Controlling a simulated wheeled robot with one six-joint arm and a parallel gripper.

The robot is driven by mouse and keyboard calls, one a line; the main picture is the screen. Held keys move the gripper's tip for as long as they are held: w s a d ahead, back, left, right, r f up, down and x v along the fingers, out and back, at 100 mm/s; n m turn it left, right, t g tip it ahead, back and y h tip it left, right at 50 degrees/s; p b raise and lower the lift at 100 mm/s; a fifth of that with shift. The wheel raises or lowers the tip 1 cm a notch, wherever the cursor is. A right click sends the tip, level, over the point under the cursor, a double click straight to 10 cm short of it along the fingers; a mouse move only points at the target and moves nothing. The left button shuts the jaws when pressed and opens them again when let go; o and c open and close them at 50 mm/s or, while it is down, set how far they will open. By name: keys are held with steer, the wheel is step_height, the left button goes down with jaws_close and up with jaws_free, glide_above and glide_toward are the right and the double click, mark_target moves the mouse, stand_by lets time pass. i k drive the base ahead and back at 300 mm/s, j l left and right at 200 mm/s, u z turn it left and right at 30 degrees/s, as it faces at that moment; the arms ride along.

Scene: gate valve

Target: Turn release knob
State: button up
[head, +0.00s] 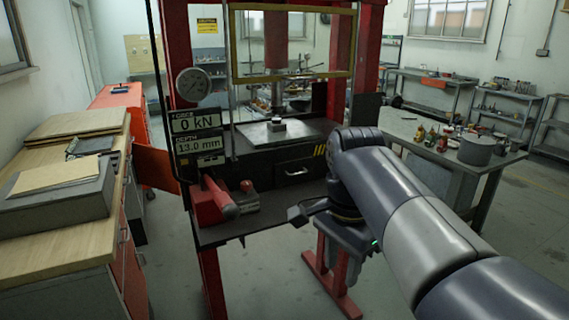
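A small red knob (246,186), which looks like the release knob, sits on the press's pump unit (232,207), to the right of a thick red lever (220,197). My gripper (297,213) is to the right of the knob and a little lower in the picture, apart from it. It points left, seen partly from behind my arm. Its fingers are dark and small, so their opening is unclear. I see nothing held in it.
The red press frame (176,60) carries a round gauge (193,84) and a display (197,134) reading 0 kN and 13.0 mm. A yellow-edged guard (290,79) hangs above the press bed (262,134). Benches stand left (60,245) and right (437,145).

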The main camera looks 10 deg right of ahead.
mark_target(247, 186)
steer(key=i+z, duration=0.45)
steer(key=i, duration=0.45)
steer(key=i+u, duration=0.2)
steer(key=u, duration=0.15)
steer(key=i+l+u, duration=0.2)
steer(key=u, duration=0.15)
steer(key=i+l+u, duration=0.15)
steer(key=u, duration=0.25)
steer(key=i+l+u, duration=0.15)
steer(key=u, duration=0.25)
steer(key=i+l+u, duration=0.4)
steer(key=l+u, duration=0.2)
steer(key=u, duration=0.15)
steer(key=i, duration=0.05)
